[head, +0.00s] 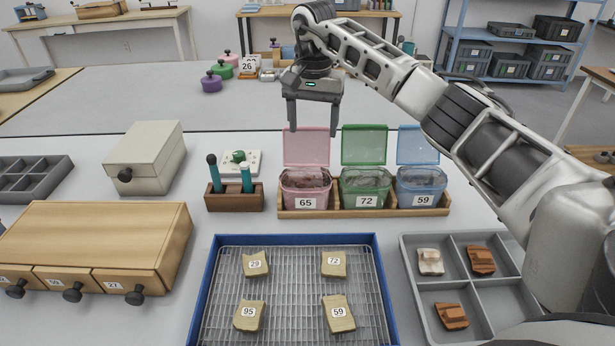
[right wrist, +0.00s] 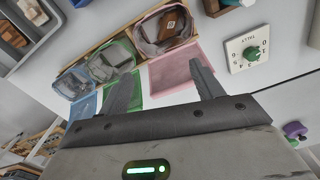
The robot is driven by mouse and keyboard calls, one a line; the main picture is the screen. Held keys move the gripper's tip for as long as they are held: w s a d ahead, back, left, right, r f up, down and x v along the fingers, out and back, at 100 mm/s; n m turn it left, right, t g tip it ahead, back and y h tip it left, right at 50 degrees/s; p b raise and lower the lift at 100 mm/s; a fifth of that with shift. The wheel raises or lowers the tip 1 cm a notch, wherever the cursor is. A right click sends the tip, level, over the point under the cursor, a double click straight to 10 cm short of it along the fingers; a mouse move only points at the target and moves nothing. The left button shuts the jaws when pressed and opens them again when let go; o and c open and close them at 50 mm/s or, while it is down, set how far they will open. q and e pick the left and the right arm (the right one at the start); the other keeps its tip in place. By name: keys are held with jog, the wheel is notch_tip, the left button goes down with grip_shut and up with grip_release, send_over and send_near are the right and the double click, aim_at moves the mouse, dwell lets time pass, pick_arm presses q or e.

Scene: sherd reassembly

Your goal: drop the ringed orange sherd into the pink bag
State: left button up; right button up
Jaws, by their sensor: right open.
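The pink bag (head: 306,186), marked 65, stands open at the left end of a wooden rack, its lid raised. In the right wrist view the pink bag (right wrist: 148,47) holds a brown-orange sherd (right wrist: 174,24) with a small pale mark. I cannot make out a ring on it. My right gripper (head: 314,132) is open and empty, raised over the pink lid. Its parted fingers (right wrist: 165,68) also show in the right wrist view. Two orange-brown sherds lie in the grey divided tray, one back right (head: 481,259), one front left (head: 452,316). My left gripper is out of view.
The green bag (head: 366,190) and blue bag (head: 421,187) share the rack (head: 376,211). A pale sherd (head: 430,262) lies in the grey tray (head: 406,290). The blue-rimmed tray (head: 211,276) holds several numbered pieces. A pen holder (head: 234,199) and a dial plate (head: 241,160) stand left of the rack.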

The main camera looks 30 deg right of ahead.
notch_tip(320, 180, up, 11)
jog(key=shift+p, duration=0.4)
